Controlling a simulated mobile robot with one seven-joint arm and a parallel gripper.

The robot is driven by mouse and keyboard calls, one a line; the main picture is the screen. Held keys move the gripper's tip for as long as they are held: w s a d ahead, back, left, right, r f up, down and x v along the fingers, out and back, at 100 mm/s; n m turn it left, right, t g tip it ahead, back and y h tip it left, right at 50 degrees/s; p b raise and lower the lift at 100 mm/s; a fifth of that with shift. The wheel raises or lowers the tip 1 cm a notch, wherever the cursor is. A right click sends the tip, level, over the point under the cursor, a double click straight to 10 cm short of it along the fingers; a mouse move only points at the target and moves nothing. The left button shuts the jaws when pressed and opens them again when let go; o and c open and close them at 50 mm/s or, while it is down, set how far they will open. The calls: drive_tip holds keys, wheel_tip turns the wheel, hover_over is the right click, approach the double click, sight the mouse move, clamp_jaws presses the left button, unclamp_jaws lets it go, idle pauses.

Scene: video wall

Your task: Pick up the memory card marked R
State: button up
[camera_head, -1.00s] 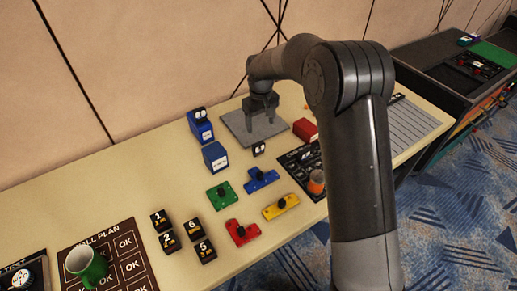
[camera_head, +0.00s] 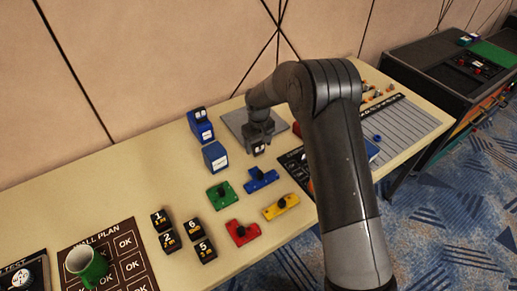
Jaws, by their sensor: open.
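A small black card with a white label (camera_head: 259,149) stands on the table just in front of the grey mat. A similar black card with white marks (camera_head: 200,113) sits on top of the rear blue box. The marks are too small for me to tell which one reads R. My gripper (camera_head: 259,142) is open, pointing down right over the card by the mat. Its fingers appear around or just behind that card; I cannot tell whether they touch it.
Blue boxes (camera_head: 215,157) stand left of my gripper. Green (camera_head: 221,195), blue (camera_head: 261,180), yellow (camera_head: 281,207) and red (camera_head: 242,232) knobbed pieces lie in front. My arm hides part of the right side.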

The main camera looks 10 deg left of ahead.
drive_tip(key=shift+f, duration=0.15)
drive_tip(key=shift+c, duration=0.2)
drive_tip(key=c, duration=1)
